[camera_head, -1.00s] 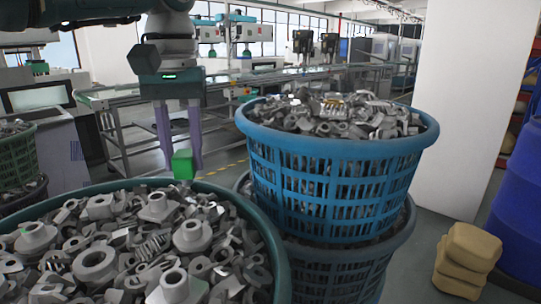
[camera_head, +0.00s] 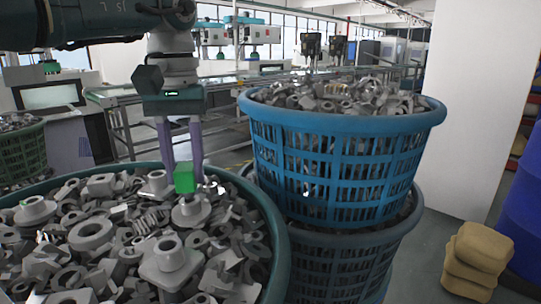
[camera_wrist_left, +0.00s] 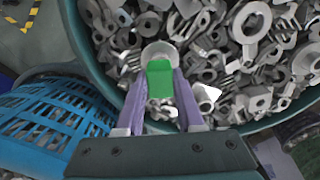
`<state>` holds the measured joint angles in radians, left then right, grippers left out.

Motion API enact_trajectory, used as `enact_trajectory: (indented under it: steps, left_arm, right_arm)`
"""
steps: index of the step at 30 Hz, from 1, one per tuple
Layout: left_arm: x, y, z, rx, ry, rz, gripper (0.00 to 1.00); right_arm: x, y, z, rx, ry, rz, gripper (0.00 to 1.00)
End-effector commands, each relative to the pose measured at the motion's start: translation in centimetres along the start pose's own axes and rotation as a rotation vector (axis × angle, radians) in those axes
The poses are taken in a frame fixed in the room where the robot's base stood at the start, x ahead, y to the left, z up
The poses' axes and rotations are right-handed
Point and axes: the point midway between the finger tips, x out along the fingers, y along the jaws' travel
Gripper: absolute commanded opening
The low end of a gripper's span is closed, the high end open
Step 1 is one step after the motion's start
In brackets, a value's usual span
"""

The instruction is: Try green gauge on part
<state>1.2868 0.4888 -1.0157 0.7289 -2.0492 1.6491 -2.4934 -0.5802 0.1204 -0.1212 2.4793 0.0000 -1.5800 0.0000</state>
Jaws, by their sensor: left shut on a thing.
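My left gripper (camera_head: 183,170) is shut on the green gauge (camera_head: 185,179), a small block held between its two purple fingers. In the left wrist view the gauge (camera_wrist_left: 160,88) overlaps the edge of a round grey part (camera_wrist_left: 158,52). My right gripper is not in view.
A blue basket (camera_head: 340,170) full of metal parts stands close on the right, stacked on another basket (camera_head: 335,262). Tan sacks (camera_head: 475,258) lie at right by a white pillar (camera_head: 470,100). A conveyor runs behind.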

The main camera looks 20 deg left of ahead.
Motion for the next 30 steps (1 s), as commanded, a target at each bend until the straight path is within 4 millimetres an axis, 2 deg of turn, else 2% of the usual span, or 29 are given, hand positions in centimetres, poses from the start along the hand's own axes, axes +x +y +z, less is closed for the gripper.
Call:
enact_trajectory:
  steps: [30]
  left_arm:
    - [0.65,-0.02,-0.04,0.0,0.002,0.0,0.0]
  right_arm:
    - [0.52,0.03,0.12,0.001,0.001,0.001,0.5]
